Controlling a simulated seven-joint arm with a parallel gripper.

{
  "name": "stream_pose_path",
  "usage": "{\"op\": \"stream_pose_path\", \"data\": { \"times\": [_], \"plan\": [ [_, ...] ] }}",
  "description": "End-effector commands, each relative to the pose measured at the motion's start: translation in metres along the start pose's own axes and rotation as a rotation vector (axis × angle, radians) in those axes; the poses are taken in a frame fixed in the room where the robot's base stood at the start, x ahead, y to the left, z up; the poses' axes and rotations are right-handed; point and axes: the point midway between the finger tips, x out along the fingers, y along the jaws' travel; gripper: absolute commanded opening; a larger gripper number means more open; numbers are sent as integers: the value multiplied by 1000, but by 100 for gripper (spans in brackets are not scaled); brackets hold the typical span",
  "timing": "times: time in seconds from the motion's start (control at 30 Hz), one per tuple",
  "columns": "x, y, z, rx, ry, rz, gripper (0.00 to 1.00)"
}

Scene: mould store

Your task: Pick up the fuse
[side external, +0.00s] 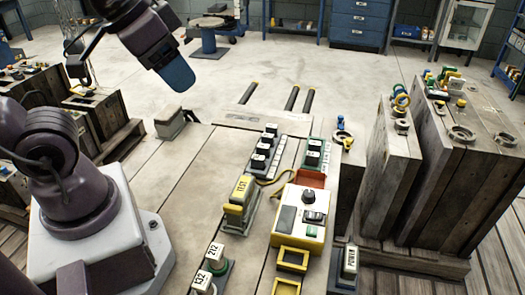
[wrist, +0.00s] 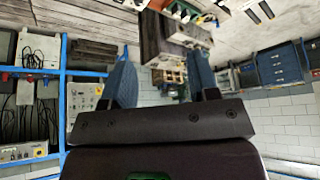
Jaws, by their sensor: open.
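Several blocks that look like fuses stand on the wooden bench in the side external view; I cannot tell which one is meant. A yellow-topped block marked TEST (side external: 241,192) stands near the middle. Black blocks with pale tops stand in a left row (side external: 264,147) and a right row (side external: 314,153) behind it. A block marked POWER (side external: 349,262) is at front right, and blocks marked 212 (side external: 215,254) and 132 (side external: 202,281) at front left. My gripper (side external: 178,76) is high above the bench's far left. In the wrist view its blue fingers (wrist: 163,76) are apart and empty.
A yellow-and-white tester box (side external: 302,218) with a black knob sits right of the TEST block, with yellow frames (side external: 292,260) before it. Tall wooden crates (side external: 462,160) flank the bench on the right. The bench's left middle is bare.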

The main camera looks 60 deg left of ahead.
Motion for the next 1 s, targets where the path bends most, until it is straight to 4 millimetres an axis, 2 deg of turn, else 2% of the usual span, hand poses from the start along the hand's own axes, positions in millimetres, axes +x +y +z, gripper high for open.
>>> {"op": "stream_pose_path", "data": {
  "times": [0.03, 0.07, 0.1, 0.37, 0.47, 0.67, 0.87, 1.0],
  "plan": [
    [0, 0, 0, 0, 0, 0, 55],
    [0, 0, 0, 0, 0, 0, 59],
    [0, 0, 0, 0, 0, 0, 68],
    [0, 0, 0, 2, 0, 1, 68],
    [7, 3, 2, 12, -37, 8, 68],
    [49, 1, 1, -7, -227, 34, 68],
    [110, -11, -13, -134, -359, -2, 68],
    [160, -28, -20, -254, -401, -81, 68]
  ]
}}
